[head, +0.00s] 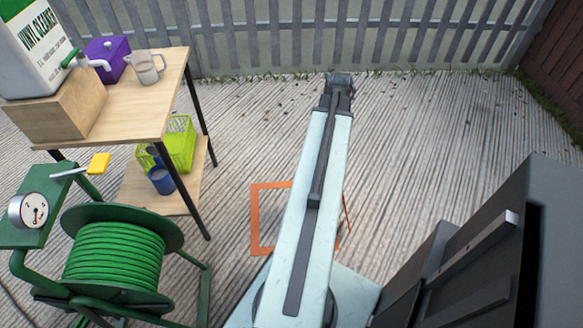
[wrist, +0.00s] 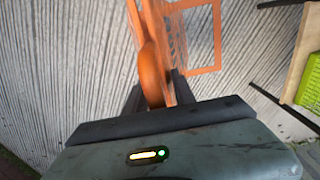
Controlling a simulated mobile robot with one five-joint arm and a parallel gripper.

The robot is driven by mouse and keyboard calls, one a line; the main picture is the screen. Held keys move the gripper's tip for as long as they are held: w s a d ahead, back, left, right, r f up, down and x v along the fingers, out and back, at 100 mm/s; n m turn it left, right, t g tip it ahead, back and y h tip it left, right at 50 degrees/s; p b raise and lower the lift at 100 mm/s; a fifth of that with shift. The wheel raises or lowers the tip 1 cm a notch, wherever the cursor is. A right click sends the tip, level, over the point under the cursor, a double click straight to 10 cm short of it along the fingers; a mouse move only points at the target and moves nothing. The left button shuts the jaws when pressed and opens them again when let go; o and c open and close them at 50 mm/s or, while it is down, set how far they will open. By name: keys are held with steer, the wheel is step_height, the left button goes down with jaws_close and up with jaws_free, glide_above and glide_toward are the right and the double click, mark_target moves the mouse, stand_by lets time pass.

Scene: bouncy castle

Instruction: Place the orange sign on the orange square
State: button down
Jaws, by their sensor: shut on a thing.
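The orange sign (wrist: 152,65) is seen close up and nearly edge-on in the wrist view, with dark lettering on its face. My gripper (wrist: 157,92) is shut on it. The orange square (wrist: 218,45), an outline on the decking, shows behind the sign and to its right in the wrist view. In the head view the orange square (head: 255,220) lies on the deck, with its middle hidden by my arm. My gripper's end (head: 340,83) is beyond the square in the head view, and the sign cannot be made out there.
A wooden table (head: 160,85) with a jug, purple box and white container stands left of the square. A lime basket (head: 180,145) and blue cup (head: 161,181) sit on its lower shelf. A green hose reel (head: 115,255) is front left. Decking beyond is clear up to the fence.

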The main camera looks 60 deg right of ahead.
steer(key=w+a+f+b, duration=0.2)
steer(key=w, duration=0.4)
steer(key=w+a+f+b, duration=0.2)
steer(key=w, duration=0.4)
steer(key=shift+w+f+b, duration=0.35)
steer(key=shift+w+f, duration=0.05)
steer(key=c, duration=1)
jaws_free()
steer(key=shift+c, duration=0.2)
step_height(320, 180, up, 12)
steer(key=p, duration=1.2)
